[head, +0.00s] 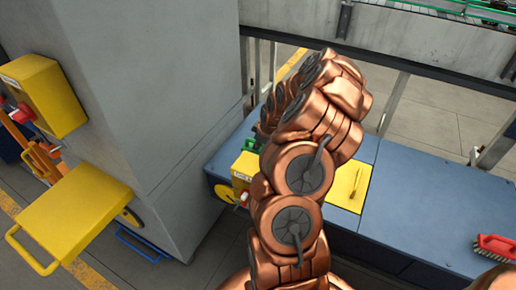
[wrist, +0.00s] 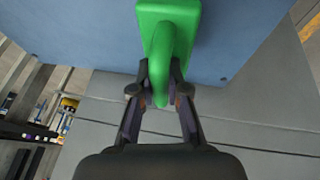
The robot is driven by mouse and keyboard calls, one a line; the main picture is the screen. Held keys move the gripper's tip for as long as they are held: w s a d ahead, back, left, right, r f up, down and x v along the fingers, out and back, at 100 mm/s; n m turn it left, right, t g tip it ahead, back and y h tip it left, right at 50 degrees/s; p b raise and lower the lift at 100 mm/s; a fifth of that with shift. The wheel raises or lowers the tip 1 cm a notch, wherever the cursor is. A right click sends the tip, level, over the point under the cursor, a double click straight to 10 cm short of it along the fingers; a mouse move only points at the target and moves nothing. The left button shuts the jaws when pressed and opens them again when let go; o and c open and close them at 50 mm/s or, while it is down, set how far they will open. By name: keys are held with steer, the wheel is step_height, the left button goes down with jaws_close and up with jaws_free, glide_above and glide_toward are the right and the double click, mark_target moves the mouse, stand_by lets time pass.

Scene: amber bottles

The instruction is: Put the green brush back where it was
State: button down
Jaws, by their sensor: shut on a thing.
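The green brush (wrist: 168,14) shows at the top of the wrist view, with its green handle running down between my fingers. My gripper (wrist: 160,80) is shut on this handle. The blue bench top (wrist: 90,30) lies behind the brush; whether the brush touches it I cannot tell. In the head view my copper arm hides the gripper. A small green piece (head: 251,145) shows left of the arm, over the bench; I cannot tell whether it is the brush.
A red brush (head: 495,246) lies on the bench at the right. A yellow plate (head: 349,188) with a thin yellow item and a labelled yellow box (head: 243,170) are beside my arm. A grey pillar (head: 150,90) stands left. The bench between plate and red brush is clear.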

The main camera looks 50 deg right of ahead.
steer(key=shift+f, duration=1.2)
steer(key=shift+f, duration=0.15)
steer(key=c, duration=1.2)
jaws_free()
steer(key=shift+o, duration=0.2)
steer(key=v, duration=1.2)
steer(key=shift+r, duration=0.2)
